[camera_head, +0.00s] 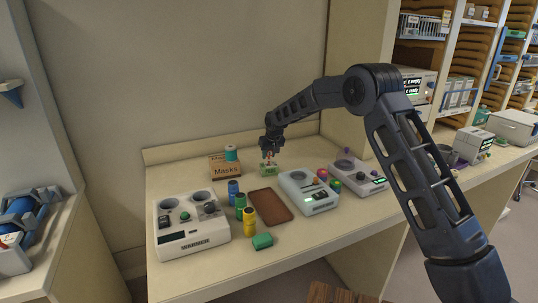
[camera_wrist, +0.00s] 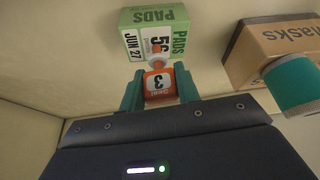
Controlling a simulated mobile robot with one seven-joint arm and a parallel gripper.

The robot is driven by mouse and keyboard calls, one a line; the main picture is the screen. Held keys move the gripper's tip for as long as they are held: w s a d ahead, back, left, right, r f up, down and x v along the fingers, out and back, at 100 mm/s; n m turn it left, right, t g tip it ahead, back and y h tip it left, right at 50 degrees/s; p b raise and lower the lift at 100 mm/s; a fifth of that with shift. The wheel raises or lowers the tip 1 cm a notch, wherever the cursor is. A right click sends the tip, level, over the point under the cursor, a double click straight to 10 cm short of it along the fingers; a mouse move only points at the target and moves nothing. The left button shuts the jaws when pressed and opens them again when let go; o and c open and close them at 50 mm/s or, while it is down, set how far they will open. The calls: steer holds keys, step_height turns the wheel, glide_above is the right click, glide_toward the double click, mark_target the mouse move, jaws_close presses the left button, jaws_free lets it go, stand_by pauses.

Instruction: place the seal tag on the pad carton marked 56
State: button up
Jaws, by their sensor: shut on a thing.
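My gripper (camera_wrist: 160,90) is shut on the seal tag (camera_wrist: 160,84), a small orange and white piece marked 3 in the wrist view. The green and white pad carton (camera_wrist: 152,20) marked 56 and JUN 27 is just beyond the fingertips. The tag overlaps the carton's near edge in that view; I cannot tell whether they touch. In the head view my gripper (camera_head: 269,152) is over the pad carton (camera_head: 269,171) at the back of the counter, and the tag is too small there to make out well.
A brown tray (camera_head: 270,206), a pale device (camera_head: 308,192) and several coloured cylinders lie nearer the front. Some bare counter shows around the carton.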

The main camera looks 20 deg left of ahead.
steer(key=o, duration=0.9)
steer(key=shift+f, duration=0.1)
steer(key=shift+o, duration=0.2)
steer(key=v, duration=1.2)
steer(key=d+r+m, duration=0.1)
steer(key=d+r, duration=0.4)
steer(key=d, duration=0.4)
steer(key=d+r+m, duration=0.1)
steer(key=d+r, duration=0.4)
steer(key=d, duration=0.5)
steer(key=s+d+r+m, duration=0.1)
steer(key=s+d+r, duration=0.1)
steer(key=d, duration=0.5)
steer(key=s+d+r+t+h, duration=0.1)
steer(key=s+d+r, duration=0.15)
steer(key=d, duration=0.45)
steer(key=s+d+r+m, duration=0.1)
steer(key=s+d+r, duration=0.15)
steer(key=d, duration=0.55)
steer(key=s+d+f+m+h, duration=0.1)
steer(key=s+d+f+m, duration=0.1)
steer(key=s+d, duration=1)
steer(key=s+d+f+m+h, duration=0.1)
steer(key=s+d+f+m, duration=0.2)
steer(key=s+d, duration=0.8)
steer(key=s+f, duration=0.1)
steer(key=s, duration=0.4)
steer(key=shift+s+d+f, duration=0.25)
steer(key=shift+s+d, duration=0.1)
